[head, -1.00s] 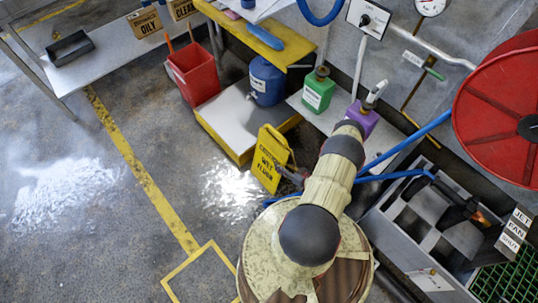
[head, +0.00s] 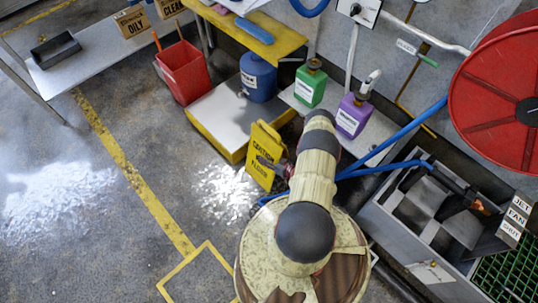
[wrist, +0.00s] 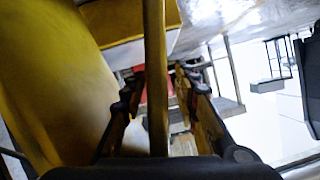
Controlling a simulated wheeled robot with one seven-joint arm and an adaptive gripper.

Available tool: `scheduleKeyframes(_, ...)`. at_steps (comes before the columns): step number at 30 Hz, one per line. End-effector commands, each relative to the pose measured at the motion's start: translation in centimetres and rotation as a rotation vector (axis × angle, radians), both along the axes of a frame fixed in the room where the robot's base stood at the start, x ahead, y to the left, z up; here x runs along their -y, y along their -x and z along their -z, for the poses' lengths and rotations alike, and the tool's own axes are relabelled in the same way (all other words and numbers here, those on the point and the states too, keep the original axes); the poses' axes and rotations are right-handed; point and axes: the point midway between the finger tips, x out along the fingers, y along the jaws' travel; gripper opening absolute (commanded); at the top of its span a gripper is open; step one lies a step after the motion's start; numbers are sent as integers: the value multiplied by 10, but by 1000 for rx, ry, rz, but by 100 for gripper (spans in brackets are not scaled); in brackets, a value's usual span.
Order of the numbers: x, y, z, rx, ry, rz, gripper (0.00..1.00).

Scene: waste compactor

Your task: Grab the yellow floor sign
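The yellow floor sign (head: 262,142) stands upright on the floor beside the low yellow-edged platform in the head view. My gripper (head: 268,163) is at its right side and covers the middle of its lettering. In the wrist view a broad yellow panel of the sign (wrist: 50,80) fills the left side. A narrow yellow upright part of it (wrist: 154,75) runs between the two fingers of my gripper (wrist: 160,82), with gaps visible on both sides. The fingers are apart. Whether either finger touches the sign is unclear.
The low platform (head: 222,110) with a blue container (head: 262,78) is just behind the sign. A red bin (head: 184,73) stands further left. Green (head: 310,86) and purple (head: 352,116) jugs are to the right. Floor with white patches (head: 60,195) is open at left.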

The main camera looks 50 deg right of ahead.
Motion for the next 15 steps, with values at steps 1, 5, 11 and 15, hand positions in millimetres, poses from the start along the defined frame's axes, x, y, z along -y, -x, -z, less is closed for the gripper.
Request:
scheduleKeyframes(1,0,0,0,0,0,0,29)
scheduleKeyframes(5,0,0,0,0,0,0,22)
scheduleKeyframes(11,0,0,0,0,0,0,10)
scheduleKeyframes(15,0,0,0,0,0,0,2)
